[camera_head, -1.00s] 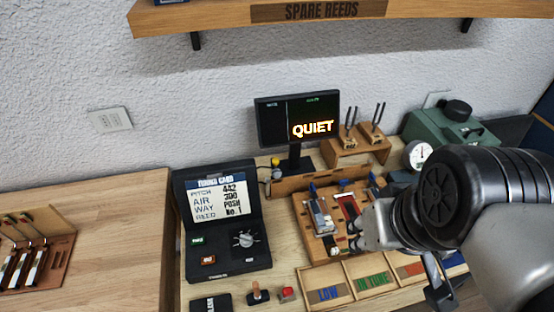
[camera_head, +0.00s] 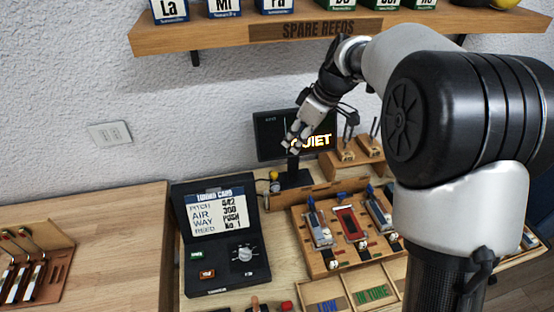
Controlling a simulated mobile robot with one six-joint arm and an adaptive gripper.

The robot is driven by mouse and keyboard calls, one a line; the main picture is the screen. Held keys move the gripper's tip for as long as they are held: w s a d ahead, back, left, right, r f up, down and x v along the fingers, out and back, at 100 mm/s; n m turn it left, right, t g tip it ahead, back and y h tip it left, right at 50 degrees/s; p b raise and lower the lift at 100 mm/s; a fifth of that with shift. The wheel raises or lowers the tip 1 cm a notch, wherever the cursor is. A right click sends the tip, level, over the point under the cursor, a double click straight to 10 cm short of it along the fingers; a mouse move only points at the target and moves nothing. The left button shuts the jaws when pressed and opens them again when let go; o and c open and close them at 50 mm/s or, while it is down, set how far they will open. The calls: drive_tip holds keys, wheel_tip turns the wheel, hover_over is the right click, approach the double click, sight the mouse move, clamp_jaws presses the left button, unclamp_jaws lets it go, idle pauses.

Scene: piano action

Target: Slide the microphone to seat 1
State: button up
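My gripper (camera_head: 296,143) hangs in front of the screen, its fingers pointing down and left, above and apart from the reed board. Its fingers are small and overlap, so I cannot tell whether they are open or shut. A small upright piece with a yellow top (camera_head: 274,176) stands at the left end of the wooden rail (camera_head: 322,194) behind the board; it may be the microphone, but this is not certain. The wooden board (camera_head: 320,262) holds several metal reed pieces in slots. I cannot read any seat number.
The screen (camera_head: 268,137) reads QUIET, partly covered by my gripper. The black tuning card case (camera_head: 222,240) stands open left of the board. Tuning forks in a wooden block (camera_head: 343,158) are at the right. A shelf (camera_head: 220,38) with lettered boxes hangs above. Bare tabletop (camera_head: 118,240) lies left.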

sight(275, 173)
drive_tip(key=b+x, duration=0.3)
drive_tip(key=x, duration=1.4)
drive_tip(key=shift+s+d+f+b, duration=0.1)
drive_tip(key=shift+s+b, duration=0.05)
drive_tip(key=shift+b, duration=0.2)
drive_tip(key=shift+c, duration=0.3)
clamp_jaws()
